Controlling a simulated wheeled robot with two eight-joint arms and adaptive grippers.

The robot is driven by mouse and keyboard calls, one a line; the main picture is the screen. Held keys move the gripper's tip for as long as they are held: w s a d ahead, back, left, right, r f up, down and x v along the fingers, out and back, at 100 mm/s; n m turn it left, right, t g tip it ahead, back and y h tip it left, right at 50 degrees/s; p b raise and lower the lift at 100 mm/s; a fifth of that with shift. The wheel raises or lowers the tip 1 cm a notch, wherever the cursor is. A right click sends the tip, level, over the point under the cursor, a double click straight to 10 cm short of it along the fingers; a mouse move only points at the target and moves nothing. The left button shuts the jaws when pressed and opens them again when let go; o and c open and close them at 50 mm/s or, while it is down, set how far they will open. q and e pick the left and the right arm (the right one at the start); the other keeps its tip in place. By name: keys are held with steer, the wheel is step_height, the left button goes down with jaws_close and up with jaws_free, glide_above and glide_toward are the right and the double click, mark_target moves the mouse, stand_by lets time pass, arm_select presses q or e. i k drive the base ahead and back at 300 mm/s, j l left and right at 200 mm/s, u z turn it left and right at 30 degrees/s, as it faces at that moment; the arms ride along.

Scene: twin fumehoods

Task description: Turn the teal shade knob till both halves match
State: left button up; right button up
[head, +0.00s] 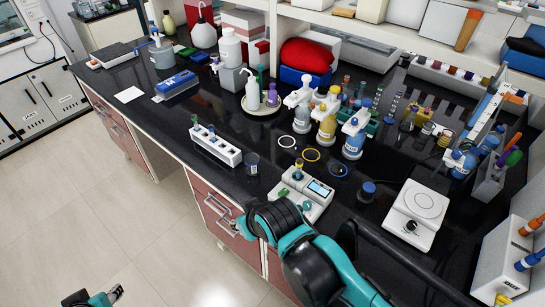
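A small pale grey instrument (318,206) stands near the front edge of the black bench. It has a little bluish screen (320,187); I cannot make out whether its halves match. My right arm crosses in front of the instrument from the lower right. Its gripper (242,226) is at the bench front by the drawers, left of and below the knob, with its fingers mostly hidden. My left gripper (104,297) is low over the floor, partly cut off.
A white vial rack (215,146) and a small dark-blue beaker (252,163) stand left of the instrument. Capped bottles (326,120) stand behind it, with coloured rings in front of them.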

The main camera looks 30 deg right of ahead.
mark_target(307, 204)
steer(key=z, duration=1.55)
